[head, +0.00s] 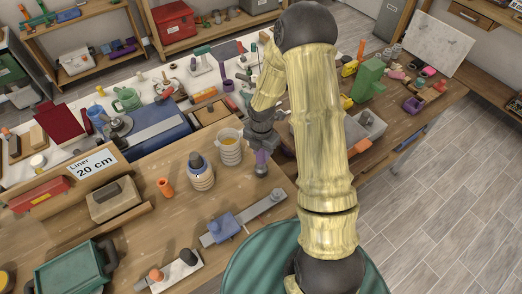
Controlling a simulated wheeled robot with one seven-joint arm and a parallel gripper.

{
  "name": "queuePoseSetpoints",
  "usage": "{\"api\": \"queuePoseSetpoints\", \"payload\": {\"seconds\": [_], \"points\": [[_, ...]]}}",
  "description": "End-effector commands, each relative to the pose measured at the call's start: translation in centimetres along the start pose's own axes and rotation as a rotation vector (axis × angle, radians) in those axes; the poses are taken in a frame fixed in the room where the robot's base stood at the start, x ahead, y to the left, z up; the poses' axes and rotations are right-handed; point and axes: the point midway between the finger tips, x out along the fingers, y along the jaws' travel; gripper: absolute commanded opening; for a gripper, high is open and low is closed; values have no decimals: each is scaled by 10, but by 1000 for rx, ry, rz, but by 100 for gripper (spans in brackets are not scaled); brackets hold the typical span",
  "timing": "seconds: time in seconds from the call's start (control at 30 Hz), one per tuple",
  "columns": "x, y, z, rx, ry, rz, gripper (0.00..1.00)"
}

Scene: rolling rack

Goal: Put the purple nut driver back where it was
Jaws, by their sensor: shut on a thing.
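My gripper (262,143) points down over the wooden table (235,186), right of the ribbed cup. It is shut on the purple nut driver (261,158), which hangs upright below the fingers. Its upper part is hidden by the fingers. A grey piece shows at its lower end, and I cannot tell whether it touches the table.
The ribbed cup (230,150) with yellowish contents and a ribbed jar (200,175) stand close on the left. A metal bar with a blue block (224,226) lies in front. A grey tray (370,127) is to the right, partly behind my arm. Several tools crowd the back.

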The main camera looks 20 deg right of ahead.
Motion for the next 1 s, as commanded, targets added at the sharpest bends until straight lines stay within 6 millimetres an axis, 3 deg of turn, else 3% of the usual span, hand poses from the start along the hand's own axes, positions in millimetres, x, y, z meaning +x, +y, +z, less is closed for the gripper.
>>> {"api": "queuePoseSetpoints", "payload": {"seconds": [0.43,0.47,0.57,1.0], "points": [[9,0,0,0,-1,1,0],[9,0,0,0,-1,1,34],[8,0,0,1,-1,1,53],[2,0,1,2,-1,2,54]]}}
